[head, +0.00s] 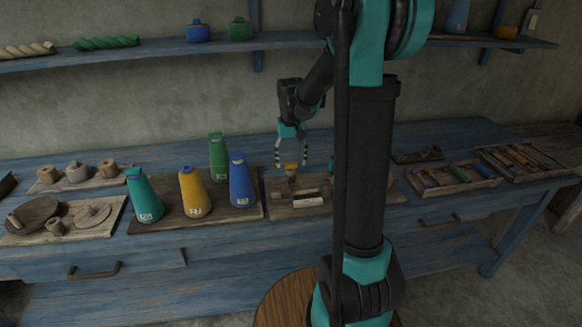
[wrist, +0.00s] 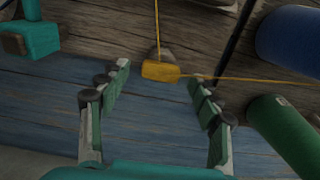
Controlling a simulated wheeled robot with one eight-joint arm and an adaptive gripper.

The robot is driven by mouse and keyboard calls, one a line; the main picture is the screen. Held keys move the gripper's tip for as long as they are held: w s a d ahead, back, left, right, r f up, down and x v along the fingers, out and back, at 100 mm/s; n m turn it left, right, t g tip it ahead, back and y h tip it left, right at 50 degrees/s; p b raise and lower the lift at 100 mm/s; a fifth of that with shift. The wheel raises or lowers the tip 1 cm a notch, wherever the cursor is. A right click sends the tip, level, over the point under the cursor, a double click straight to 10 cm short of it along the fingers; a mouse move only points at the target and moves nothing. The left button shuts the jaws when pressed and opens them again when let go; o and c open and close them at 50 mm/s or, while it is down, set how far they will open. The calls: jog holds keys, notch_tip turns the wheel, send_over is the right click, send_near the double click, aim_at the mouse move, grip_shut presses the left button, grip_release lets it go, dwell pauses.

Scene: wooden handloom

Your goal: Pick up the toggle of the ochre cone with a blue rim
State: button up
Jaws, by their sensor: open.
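The ochre cone (head: 194,194) stands on a wooden board on the bench, among other cones; its rim is too small to make out clearly. A yellow toggle (head: 291,167) sits apart from it, to its right, just below my gripper (head: 291,153). In the wrist view the toggle (wrist: 160,71) lies crosswise between my open fingertips (wrist: 158,80), with space on both sides. One yellow thread (wrist: 156,25) runs from it to the top edge and another (wrist: 250,80) runs right. A small rounded wooden piece (wrist: 162,54) shows partly behind the toggle.
The blue cone (head: 241,182) and green cone (head: 218,158) stand left of my gripper; a teal cone (head: 144,196) is farther left. A teal block (wrist: 38,38) shows in the wrist view. A shelf (head: 160,55) runs above; trays of tools (head: 452,180) lie right.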

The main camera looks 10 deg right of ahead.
jog(key=shift+f, duration=0.25)
jog(key=c, duration=0.9)
jog(key=shift+o, duration=0.2)
jog(key=shift+r, duration=0.1)
